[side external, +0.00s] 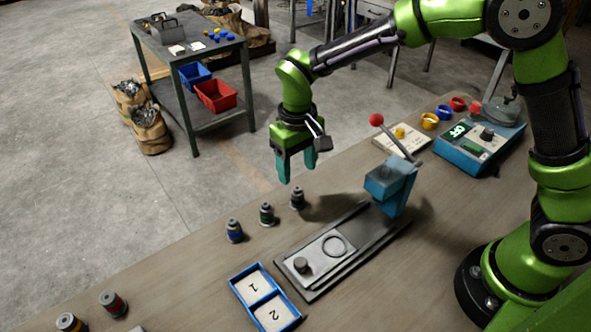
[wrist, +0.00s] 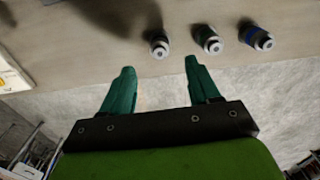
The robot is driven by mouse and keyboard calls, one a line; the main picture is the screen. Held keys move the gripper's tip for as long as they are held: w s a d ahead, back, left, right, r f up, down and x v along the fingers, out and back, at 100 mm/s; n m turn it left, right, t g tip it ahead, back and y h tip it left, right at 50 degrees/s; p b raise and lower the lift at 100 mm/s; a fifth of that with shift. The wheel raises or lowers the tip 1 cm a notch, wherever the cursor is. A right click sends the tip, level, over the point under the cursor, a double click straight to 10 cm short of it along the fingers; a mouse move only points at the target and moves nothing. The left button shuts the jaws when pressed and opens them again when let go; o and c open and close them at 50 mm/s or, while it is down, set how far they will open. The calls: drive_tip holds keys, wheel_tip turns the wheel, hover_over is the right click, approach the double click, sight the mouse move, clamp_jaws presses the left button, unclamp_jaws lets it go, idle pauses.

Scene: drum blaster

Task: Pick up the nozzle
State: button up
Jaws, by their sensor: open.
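Several small banded cylindrical pieces that look like nozzles stand upright on the bench. A dark grey one (side external: 297,198), a green-banded one (side external: 267,214) and a blue-banded one (side external: 235,231) form a row. They also show in the wrist view: grey (wrist: 159,45), green-banded (wrist: 208,40) and blue-banded (wrist: 257,38). Which one is the nozzle meant I cannot tell. My gripper (side external: 298,176) has teal fingers pointing down, above and close to the grey piece. In the wrist view my gripper (wrist: 159,66) is open and empty, with the grey piece just beyond the fingertips, between their lines.
A blue lever press (side external: 388,190) with a red knob stands right of the row, on a dark base plate (side external: 318,288). A blue two-part tray (side external: 238,291) marked 1 and 2 lies in front. Red-banded (side external: 113,304) and orange-banded (side external: 70,323) pieces stand at lower left.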

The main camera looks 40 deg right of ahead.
sight(297, 188)
wheel_tip(297, 188, down, 9)
drive_tip(key=shift+r, duration=0.1)
clamp_jaws()
idle(0.6)
